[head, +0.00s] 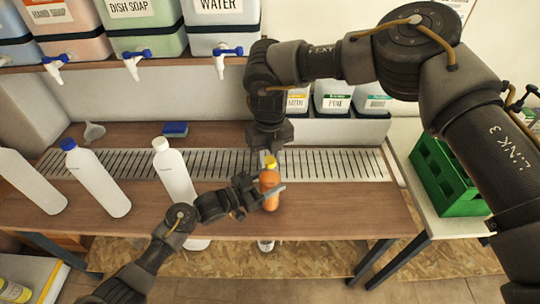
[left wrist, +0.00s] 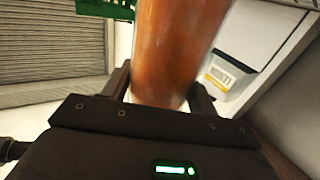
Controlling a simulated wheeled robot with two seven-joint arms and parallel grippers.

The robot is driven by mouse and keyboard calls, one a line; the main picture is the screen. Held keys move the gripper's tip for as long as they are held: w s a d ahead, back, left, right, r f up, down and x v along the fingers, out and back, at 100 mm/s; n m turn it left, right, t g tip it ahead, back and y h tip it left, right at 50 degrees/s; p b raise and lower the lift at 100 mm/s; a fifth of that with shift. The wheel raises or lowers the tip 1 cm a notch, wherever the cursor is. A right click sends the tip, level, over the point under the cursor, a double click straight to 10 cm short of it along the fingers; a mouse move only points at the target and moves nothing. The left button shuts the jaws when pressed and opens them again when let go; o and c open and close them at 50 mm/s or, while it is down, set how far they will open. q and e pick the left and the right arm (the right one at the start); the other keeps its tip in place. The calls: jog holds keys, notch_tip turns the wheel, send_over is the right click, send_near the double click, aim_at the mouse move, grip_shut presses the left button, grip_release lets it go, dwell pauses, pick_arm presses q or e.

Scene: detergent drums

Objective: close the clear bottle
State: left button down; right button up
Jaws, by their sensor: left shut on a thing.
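The clear bottle (head: 270,190), filled with orange liquid, stands upright near the front of the wooden counter. My left gripper (head: 265,193) is shut around its body from the left. In the left wrist view the bottle (left wrist: 175,45) sits between the two fingers, and its top is out of the picture. A yellow cap (head: 271,162) is at the top of the bottle; I cannot tell whether it is seated. My right gripper (head: 268,153) points down directly above the bottle, with its fingers around or just over the cap. Its fingertips are too small and dark to judge.
White bottles stand to the left, one with a blue cap (head: 68,144) and one (head: 174,170) close behind my left arm. A metal drain grate (head: 330,166) runs behind. A green crate (head: 445,178) is at right.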

jog(key=c, duration=0.4)
jog(key=m, duration=0.8)
jog(key=o, duration=1.1)
jog(key=shift+r, duration=2.25)
jog(key=shift+c, duration=0.2)
